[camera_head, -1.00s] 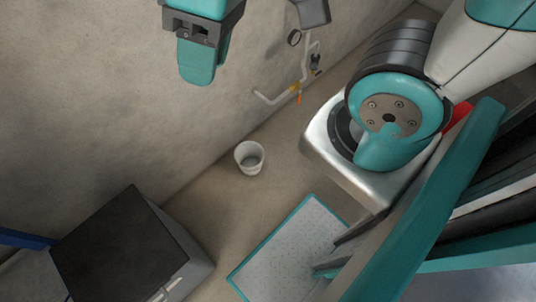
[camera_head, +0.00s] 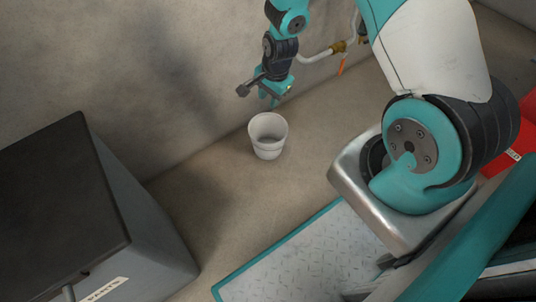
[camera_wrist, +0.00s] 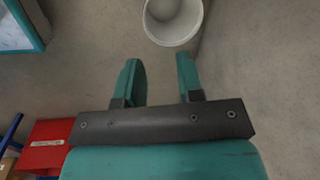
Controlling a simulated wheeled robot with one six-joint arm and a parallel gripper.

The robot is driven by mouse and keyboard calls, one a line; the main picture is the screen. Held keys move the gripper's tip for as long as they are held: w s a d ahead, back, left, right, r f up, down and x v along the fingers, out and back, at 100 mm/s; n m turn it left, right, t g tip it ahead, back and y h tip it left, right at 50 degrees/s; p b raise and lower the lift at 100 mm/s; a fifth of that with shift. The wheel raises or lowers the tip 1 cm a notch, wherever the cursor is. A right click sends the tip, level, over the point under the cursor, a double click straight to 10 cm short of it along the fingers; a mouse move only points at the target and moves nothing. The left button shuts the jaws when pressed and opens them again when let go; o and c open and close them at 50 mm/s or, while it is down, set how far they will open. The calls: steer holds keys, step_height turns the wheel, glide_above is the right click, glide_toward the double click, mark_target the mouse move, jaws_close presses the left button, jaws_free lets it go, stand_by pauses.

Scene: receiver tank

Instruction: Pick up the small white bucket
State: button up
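The small white bucket (camera_head: 268,137) stands upright on the floor near the wall in the head view, and it looks empty. It also shows at the top of the wrist view (camera_wrist: 174,20), where its upper part is cut off by the frame edge. My gripper (camera_head: 273,103) is close to the bucket in the head view, just above and behind its rim in the picture. In the wrist view my gripper (camera_wrist: 160,78) has its two teal fingers apart with nothing between them. The bucket lies beyond the fingertips.
A dark-topped grey cabinet (camera_head: 60,190) stands at the left. A pipe with a brass valve and orange handle (camera_head: 341,66) runs along the wall behind my arm. A red box (camera_wrist: 46,146) shows at the lower left of the wrist view. Floor in front of the bucket is clear.

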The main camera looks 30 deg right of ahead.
steer(key=s+d+f+m+b, duration=0.1)
steer(key=d+f+m+b, duration=0.25)
steer(key=f, duration=0.95)
steer(key=b, duration=0.6)
glide_above(278, 147)
steer(key=a, duration=0.1)
step_height(278, 147, down, 10)
steer(key=shift+n+h, duration=0.35)
steer(key=shift+h, duration=0.05)
steer(key=f+b, duration=0.1)
steer(key=f, duration=0.1)
steer(key=f+b, duration=0.4)
steer(key=shift+d+f, duration=0.2)
steer(key=shift+d, duration=0.15)
steer(key=shift+r, duration=0.1)
jaws_close()
